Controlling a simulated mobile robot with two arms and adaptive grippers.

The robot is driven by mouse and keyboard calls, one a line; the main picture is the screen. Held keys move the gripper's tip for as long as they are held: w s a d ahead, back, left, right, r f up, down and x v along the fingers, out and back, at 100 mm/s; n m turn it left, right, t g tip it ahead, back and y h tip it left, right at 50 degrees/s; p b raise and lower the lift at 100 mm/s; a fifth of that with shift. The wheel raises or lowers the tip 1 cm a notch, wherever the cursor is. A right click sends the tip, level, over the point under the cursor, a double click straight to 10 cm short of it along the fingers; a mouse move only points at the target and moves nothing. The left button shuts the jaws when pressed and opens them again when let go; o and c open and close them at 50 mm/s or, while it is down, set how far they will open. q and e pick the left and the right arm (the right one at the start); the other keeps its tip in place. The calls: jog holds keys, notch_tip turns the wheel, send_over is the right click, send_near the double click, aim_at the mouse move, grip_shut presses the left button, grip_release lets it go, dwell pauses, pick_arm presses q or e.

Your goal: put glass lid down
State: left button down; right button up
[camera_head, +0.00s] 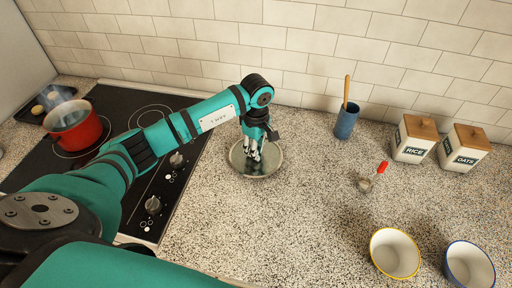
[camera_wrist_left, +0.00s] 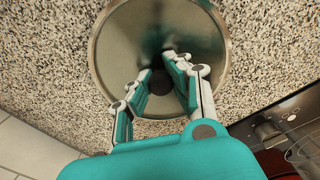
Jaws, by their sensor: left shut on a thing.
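The round glass lid (camera_head: 238,162) with a metal rim is over the speckled counter, just right of the stove, in the head view. It also shows in the left wrist view (camera_wrist_left: 115,50), below the fingers. My left gripper (camera_head: 256,154) points down at the middle of the lid and is shut on it there. I cannot tell whether the lid touches the counter. My right gripper is not in view.
A red pot (camera_head: 73,127) stands on the black stove (camera_head: 110,108) at left. A blue cup (camera_head: 346,122) with a wooden utensil, a red-handled tool (camera_head: 367,184), rice (camera_head: 413,140) and oats (camera_head: 461,148) canisters, and two bowls (camera_head: 395,254) (camera_head: 469,266) are at right. The front middle counter is clear.

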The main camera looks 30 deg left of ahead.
pick_arm(q)
jog(key=shift+f, duration=0.7)
jog(key=c, duration=1.3)
grip_release()
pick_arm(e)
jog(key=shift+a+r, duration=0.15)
pick_arm(q)
jog(key=shift+o, duration=0.2)
jog(key=shift+r, duration=0.2)
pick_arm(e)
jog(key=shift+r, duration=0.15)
pick_arm(q)
notch_tip(320, 180, up, 11)
jog(key=b, duration=0.4)
jog(key=shift+w, duration=0.1)
jog(key=shift+r, duration=0.5)
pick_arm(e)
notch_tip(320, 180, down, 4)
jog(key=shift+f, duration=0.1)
